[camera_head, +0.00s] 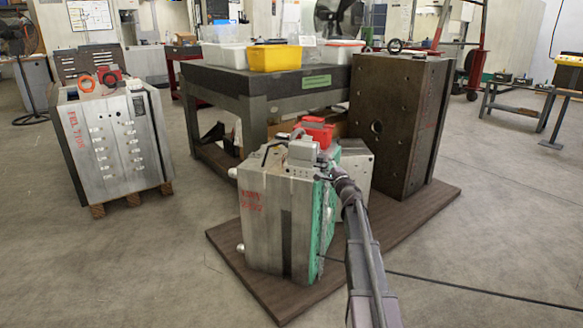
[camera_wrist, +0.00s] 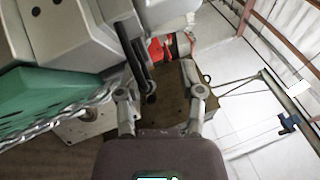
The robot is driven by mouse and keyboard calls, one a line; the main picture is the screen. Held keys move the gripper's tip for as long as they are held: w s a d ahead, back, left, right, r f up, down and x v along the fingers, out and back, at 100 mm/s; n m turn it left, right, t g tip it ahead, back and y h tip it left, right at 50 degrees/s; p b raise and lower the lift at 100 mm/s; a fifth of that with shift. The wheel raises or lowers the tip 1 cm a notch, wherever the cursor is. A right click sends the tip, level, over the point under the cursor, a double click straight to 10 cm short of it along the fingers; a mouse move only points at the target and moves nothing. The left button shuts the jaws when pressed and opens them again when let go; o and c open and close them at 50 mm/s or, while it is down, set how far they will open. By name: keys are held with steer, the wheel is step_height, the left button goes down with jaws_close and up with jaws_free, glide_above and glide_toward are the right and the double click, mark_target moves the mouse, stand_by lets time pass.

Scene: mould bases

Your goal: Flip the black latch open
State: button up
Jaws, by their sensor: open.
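The mould base (camera_head: 268,215) in front is a grey metal block with a green plate (camera_head: 326,220) on its right side. A grey box (camera_head: 302,152) sits on its top. The black latch (camera_wrist: 139,62) shows in the wrist view as a narrow dark bar beside the grey block. My gripper (camera_wrist: 160,86) is open, its two fingers apart and empty. The latch's lower end lies ahead of the gap, nearer the left finger; I cannot tell whether they touch. In the head view my gripper (camera_head: 335,168) is at the block's upper right edge, and the latch is hard to make out.
A red part (camera_head: 315,130) is close behind the grey box. A tall brown mould block (camera_head: 395,125) stands behind on the same wooden board (camera_head: 420,212). A dark table (camera_head: 225,85) with bins is behind. Open floor lies to the right.

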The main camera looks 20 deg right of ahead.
steer(key=shift+w+a+r+n+g+p, duration=0.1)
steer(key=shift+r+n+g+p, duration=0.4)
steer(key=shift+p, duration=0.5)
steer(key=shift+w+a+r+n+g+p, duration=0.15)
steer(key=shift+n+g+p, duration=0.25)
steer(key=shift+n+p, duration=0.45)
steer(key=g+p, duration=0.1)
steer(key=n+p, duration=0.1)
steer(key=p, duration=0.1)
steer(key=r+n+g+p, duration=0.1)
steer(key=p, duration=0.1)
steer(key=shift+w+a+g, duration=0.2)
steer(key=shift+a+g, duration=0.05)
steer(key=shift+g, duration=0.05)
steer(key=s+r+p, duration=0.2)
steer(key=s, duration=1.2)
steer(key=s+a+r+n+g+y+p, duration=0.1)
steer(key=s+a+n+g+y+p, duration=0.1)
steer(key=a, duration=0.4)
steer(key=s+a+r+n+g+y+p, duration=0.2)
steer(key=s+a+n+g+p, duration=0.1)
steer(key=a+p, duration=0.4)
steer(key=s+a+r+n+g+y+p, duration=0.2)
steer(key=a+n+g+p, duration=0.2)
steer(key=a, duration=0.3)
steer(key=shift+s+n+p, duration=0.25)
steer(key=shift+n+p, duration=0.3)
steer(key=shift+p, duration=0.05)
